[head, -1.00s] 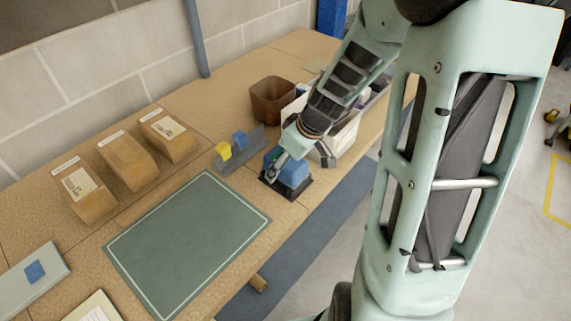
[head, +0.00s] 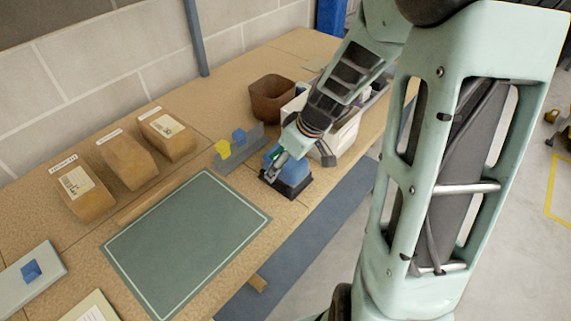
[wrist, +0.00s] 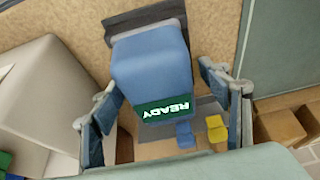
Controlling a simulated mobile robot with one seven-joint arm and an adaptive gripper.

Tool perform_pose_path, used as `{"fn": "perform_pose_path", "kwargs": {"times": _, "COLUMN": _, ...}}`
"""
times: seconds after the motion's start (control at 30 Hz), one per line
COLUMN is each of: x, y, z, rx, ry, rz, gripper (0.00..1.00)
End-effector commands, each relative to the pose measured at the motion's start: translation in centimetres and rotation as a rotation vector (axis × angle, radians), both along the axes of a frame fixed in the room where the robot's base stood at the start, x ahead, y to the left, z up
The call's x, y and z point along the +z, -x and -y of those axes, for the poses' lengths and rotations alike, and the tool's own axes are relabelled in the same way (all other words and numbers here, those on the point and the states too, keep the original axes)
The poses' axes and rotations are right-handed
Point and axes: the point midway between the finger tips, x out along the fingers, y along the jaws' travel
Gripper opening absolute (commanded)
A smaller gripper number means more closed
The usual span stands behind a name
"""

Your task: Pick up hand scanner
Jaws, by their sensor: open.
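The hand scanner is a blue block-like device (head: 294,173) on a black cradle (head: 293,190) near the bench's front edge. In the wrist view the scanner (wrist: 152,62) shows a green screen reading READY, upside down. My gripper (wrist: 162,92) is open, with one finger to the left of the scanner and the other to its right. A gap shows on the right side; contact on the left is hard to judge. In the head view my gripper (head: 290,158) is over the scanner and partly hides it.
Yellow and blue blocks stand at a grey holder (head: 240,150) beside the scanner. A brown bin (head: 272,98) and a white bin (head: 346,136) are behind. A green mat (head: 187,240) lies clear in front. Several labelled cardboard boxes (head: 130,162) line the wall side.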

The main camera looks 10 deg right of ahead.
Motion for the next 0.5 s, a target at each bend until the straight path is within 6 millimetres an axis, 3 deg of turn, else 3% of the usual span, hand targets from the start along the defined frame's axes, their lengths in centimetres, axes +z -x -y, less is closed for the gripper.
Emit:
{"fn": "perform_pose_path", "kwargs": {"times": 0.3, "x": -0.01, "y": -0.01, "z": 0.01, "rx": 0.0, "ry": 0.001, "rz": 0.001, "gripper": 0.7}}
{"fn": "perform_pose_path", "kwargs": {"times": 0.5, "x": -0.01, "y": -0.01, "z": 0.01, "rx": 0.0, "ry": 0.001, "rz": 0.001, "gripper": 0.48}}
